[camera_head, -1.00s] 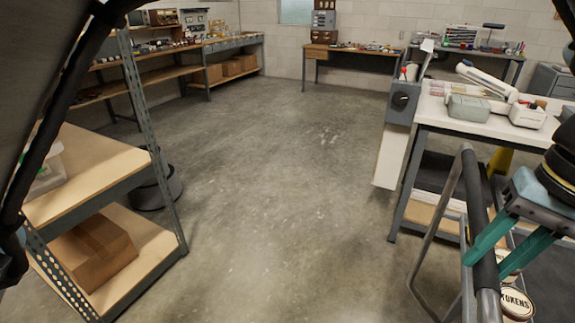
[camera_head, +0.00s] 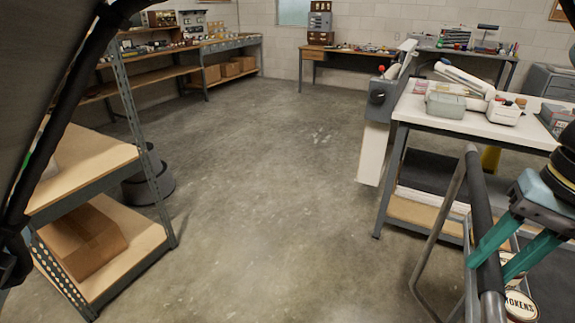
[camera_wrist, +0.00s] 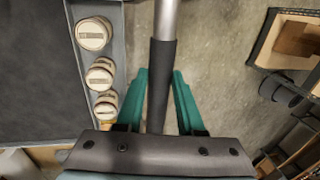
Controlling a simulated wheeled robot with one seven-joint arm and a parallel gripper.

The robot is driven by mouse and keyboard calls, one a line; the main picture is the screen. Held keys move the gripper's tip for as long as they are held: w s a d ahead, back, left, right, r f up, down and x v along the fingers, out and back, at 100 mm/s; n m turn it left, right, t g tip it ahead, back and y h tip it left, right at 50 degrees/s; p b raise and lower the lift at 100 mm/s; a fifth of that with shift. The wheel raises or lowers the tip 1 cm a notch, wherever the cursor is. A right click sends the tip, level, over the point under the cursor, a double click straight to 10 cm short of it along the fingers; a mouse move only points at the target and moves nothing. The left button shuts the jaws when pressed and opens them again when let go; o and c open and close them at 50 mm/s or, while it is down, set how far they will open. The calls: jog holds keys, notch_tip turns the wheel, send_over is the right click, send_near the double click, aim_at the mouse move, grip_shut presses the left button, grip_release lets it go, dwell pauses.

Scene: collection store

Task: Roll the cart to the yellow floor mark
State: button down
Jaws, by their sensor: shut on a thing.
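The cart shows at the lower right of the head view, with a grey tube frame and a dark-sleeved handle (camera_head: 481,215). My gripper (camera_head: 489,268) has teal fingers on either side of this handle and is shut on it. In the wrist view, my gripper (camera_wrist: 160,75) straddles the sleeved handle bar (camera_wrist: 162,60). The cart's dark deck (camera_wrist: 45,65) lies to the left there, with several round tins (camera_wrist: 93,34) along its edge. I cannot make out a yellow floor mark in either view.
The white-topped table (camera_head: 455,127) stands close beyond the cart, its near leg beside the cart frame. A shelf rack (camera_head: 95,170) with a cardboard box stands at left, a dark round bin (camera_head: 148,185) behind it. Bare concrete floor (camera_head: 265,170) lies between, back to the far benches.

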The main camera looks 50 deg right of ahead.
jog(key=shift+d, duration=0.1)
jog(key=c, duration=0.5)
grip_release()
jog(key=r, duration=0.3)
jog(key=s+r+b, duration=0.1)
jog(key=r, duration=0.3)
jog(key=s+r+b, duration=0.1)
jog(key=r, duration=0.2)
jog(key=shift+d+r, duration=0.25)
jog(key=shift+r, duration=0.05)
